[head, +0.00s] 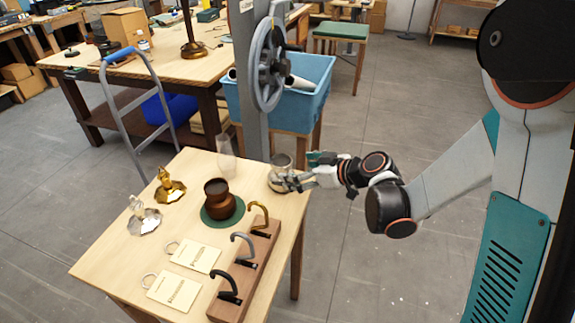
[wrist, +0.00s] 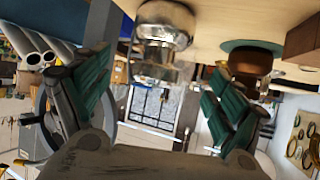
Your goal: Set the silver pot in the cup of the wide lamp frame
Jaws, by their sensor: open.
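The silver pot (head: 279,174) stands upright near the table's far right corner. It also shows at the top of the wrist view (wrist: 166,22), ahead of the fingertips and between their lines. My gripper (head: 297,184) is beside the pot on its right; its fingers (wrist: 160,75) are spread with nothing clamped between them. In the head view I cannot tell whether they touch the pot. A gold piece (head: 170,188) and a silver piece (head: 143,219), both with broad faceted bases, stand at the table's left. I cannot tell which thing is the wide lamp frame.
A brown pot (head: 218,202) stands on a green round mat (head: 236,214) near the silver pot. A clear glass chimney (head: 226,158) stands behind it. A wooden rack (head: 238,282) with three hooks and two ringed cards (head: 195,256) lie in front. A grey post (head: 250,90) rises behind the table.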

